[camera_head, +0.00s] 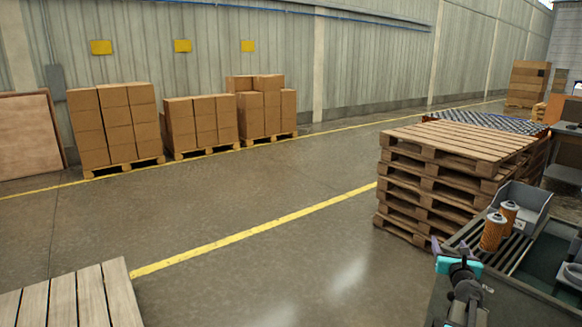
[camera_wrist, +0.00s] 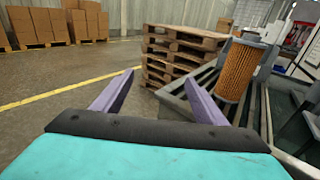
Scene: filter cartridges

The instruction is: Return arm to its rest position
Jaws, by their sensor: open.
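My gripper (camera_wrist: 157,97) is open and empty in the wrist view, its two purple fingers spread apart with floor and pallets showing beyond them. In the head view my gripper (camera_head: 440,248) is at the lower right, beside the slatted rack. An orange filter cartridge (camera_head: 492,232) stands upright on the rack. A second cartridge (camera_head: 509,213) stands close behind it, by a grey bin (camera_head: 530,199). In the wrist view one orange cartridge (camera_wrist: 239,70) shows to the right of the right finger, apart from it.
A stack of wooden pallets (camera_head: 450,145) stands just beyond the rack (camera_head: 519,246). A slatted wooden top (camera_head: 75,301) is at the lower left. Cardboard boxes (camera_head: 115,125) on pallets line the wall. The floor between is clear, with a yellow line (camera_head: 255,230).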

